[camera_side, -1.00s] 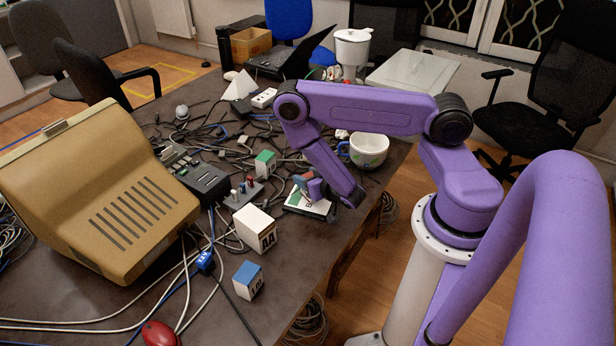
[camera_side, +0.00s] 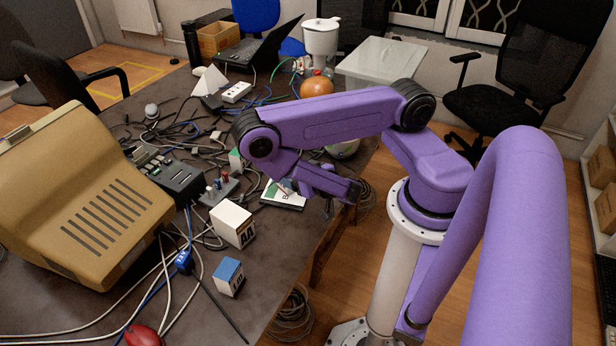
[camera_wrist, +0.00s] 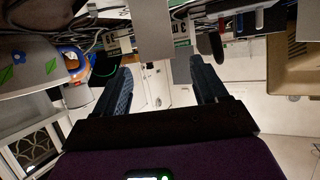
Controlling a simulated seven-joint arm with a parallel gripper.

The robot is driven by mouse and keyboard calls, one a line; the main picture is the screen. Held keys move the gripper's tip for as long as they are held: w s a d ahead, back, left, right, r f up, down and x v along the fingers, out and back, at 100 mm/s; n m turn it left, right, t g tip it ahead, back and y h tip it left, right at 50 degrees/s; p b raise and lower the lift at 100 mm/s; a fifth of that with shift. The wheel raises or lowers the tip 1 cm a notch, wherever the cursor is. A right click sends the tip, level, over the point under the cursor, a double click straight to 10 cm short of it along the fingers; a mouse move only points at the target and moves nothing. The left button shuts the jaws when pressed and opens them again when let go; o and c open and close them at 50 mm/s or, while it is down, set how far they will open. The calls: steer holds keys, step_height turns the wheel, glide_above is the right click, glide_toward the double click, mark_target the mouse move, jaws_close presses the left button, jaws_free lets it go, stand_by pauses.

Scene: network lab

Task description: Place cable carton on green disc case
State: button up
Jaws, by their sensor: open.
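A flat case with a green part and a white part marked "B" (camera_side: 284,194) lies on the table near its right edge in the side view. Three small boxes stand near it: a white box marked "AA" (camera_side: 232,225), a blue-topped white box (camera_side: 229,277) and a green-topped box (camera_side: 237,160) partly behind my arm. I cannot tell which is the cable carton. My gripper (camera_wrist: 161,72) is open in the wrist view, with nothing held between its dark fingers. In the side view it is beside and above the case, largely hidden by my wrist. A pale grey block shows beyond the fingers.
A beige monitor (camera_side: 75,205) fills the left. A grey switch unit (camera_side: 220,190), tangled cables and a red mouse (camera_side: 146,336) lie around the boxes. A patterned cup (camera_wrist: 30,68) stands at the left of the wrist view. Bare table shows at the front.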

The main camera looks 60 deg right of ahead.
steer(key=shift+v, duration=2.5)
steer(key=a+g+y, duration=0.1)
steer(key=a, duration=0.2)
steer(key=s+a+f+g+y, duration=0.1)
steer(key=a+g, duration=0.1)
steer(key=a, duration=0.1)
steer(key=s+a+f+g+y, duration=0.1)
steer(key=a, duration=0.2)
steer(key=shift+s+f+g, duration=0.15)
steer(key=shift+f+g, duration=0.05)
steer(key=shift+g, duration=0.1)
steer(key=s+a+r+n+g+y, duration=0.5)
steer(key=s+a+r+n+g, duration=0.3)
steer(key=a, duration=0.3)
steer(key=s+d+r+n+h, duration=0.1)
steer(key=d+r+n, duration=0.3)
steer(key=r, duration=0.3)
steer(key=s+d+r+n+h, duration=0.1)
steer(key=d+r+n, duration=0.3)
steer(key=r, duration=0.3)
steer(key=shift+s+r+n+h, duration=0.25)
steer(key=shift+s+n+h, duration=0.1)
steer(key=shift+n, duration=0.15)
